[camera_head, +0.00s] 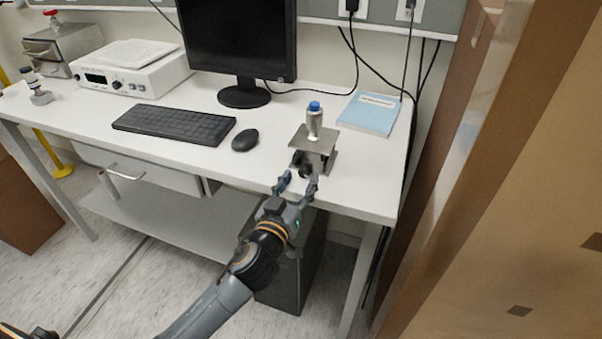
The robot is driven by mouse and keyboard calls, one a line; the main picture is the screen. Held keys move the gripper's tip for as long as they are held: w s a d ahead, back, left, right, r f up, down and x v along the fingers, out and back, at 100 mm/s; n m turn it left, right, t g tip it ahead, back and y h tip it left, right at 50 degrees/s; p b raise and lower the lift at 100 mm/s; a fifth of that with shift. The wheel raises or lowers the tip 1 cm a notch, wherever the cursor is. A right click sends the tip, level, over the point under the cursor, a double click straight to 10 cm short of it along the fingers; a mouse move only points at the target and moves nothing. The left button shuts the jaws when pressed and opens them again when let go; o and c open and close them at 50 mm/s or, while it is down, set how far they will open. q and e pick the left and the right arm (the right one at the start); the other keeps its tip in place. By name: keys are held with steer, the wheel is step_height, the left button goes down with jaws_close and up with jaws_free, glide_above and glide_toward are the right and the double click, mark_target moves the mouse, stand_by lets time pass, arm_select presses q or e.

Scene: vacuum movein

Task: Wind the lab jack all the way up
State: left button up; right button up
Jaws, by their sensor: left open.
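The lab jack (318,142) stands near the front right edge of the white desk, its metal top plate a little above its base. A dark round knob (303,164) is on the jack's front side. My left gripper (297,182) is open just in front of the jack, with its fingertips close to the knob. I cannot tell whether they touch it. My right gripper is not in view.
The desk (352,187) carries a keyboard (174,123), a mouse (245,139), a monitor (240,40) and a blue book (369,113). A white instrument (130,72) stands at the back left. Tall cardboard boxes (500,180) crowd the right side. A dark computer case (292,265) stands under the desk.

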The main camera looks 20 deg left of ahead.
arm_select(q)
steer(key=shift+w, duration=0.85)
jaws_close()
steer(key=shift+m+p, duration=0.5)
steer(key=shift+m, duration=1.5)
jaws_free()
